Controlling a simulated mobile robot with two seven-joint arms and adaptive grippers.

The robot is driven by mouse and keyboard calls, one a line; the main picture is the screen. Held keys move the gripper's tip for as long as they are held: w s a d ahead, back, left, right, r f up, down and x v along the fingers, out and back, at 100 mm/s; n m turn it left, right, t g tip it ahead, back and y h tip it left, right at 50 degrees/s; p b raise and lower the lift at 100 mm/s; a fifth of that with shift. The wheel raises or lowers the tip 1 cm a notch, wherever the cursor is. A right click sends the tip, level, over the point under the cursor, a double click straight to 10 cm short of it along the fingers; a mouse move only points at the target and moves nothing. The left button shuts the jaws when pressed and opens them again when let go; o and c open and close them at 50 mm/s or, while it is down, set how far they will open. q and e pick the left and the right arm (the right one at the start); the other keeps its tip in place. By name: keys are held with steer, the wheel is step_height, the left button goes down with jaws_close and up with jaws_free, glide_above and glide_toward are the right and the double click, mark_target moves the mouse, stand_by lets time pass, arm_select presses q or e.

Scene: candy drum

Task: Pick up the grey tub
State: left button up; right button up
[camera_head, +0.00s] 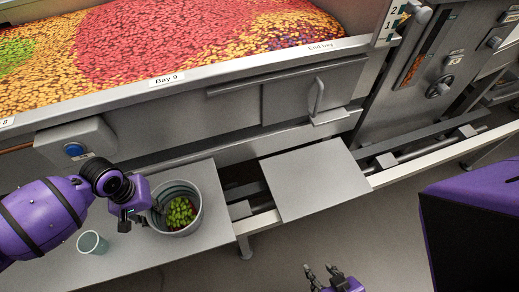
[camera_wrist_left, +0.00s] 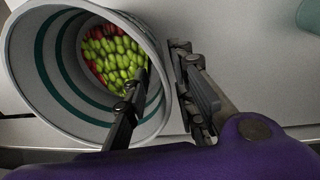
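The grey tub (camera_head: 180,189) stands on the grey shelf at the lower left in the head view, with green and some red candies (camera_head: 181,213) inside. In the left wrist view the tub (camera_wrist_left: 55,75) shows its open mouth and dark teal bands. My left gripper (camera_head: 147,213) is at the tub's left rim. In the left wrist view its fingers (camera_wrist_left: 165,75) straddle the tub wall, one inside and one outside. A gap shows between them, so it looks open. My right gripper (camera_head: 322,271) is open and empty low in the head view, away from the tub.
A small teal cup (camera_head: 92,243) stands on the shelf (camera_head: 135,262) left of the tub. A second grey plate (camera_head: 315,180) lies to the right, past a gap. A large bay of coloured candies (camera_head: 165,42) is behind, with a blue-button box (camera_head: 75,145) on its front.

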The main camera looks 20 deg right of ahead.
arm_select(q)
jaws_close()
steer(key=shift+r, duration=0.1)
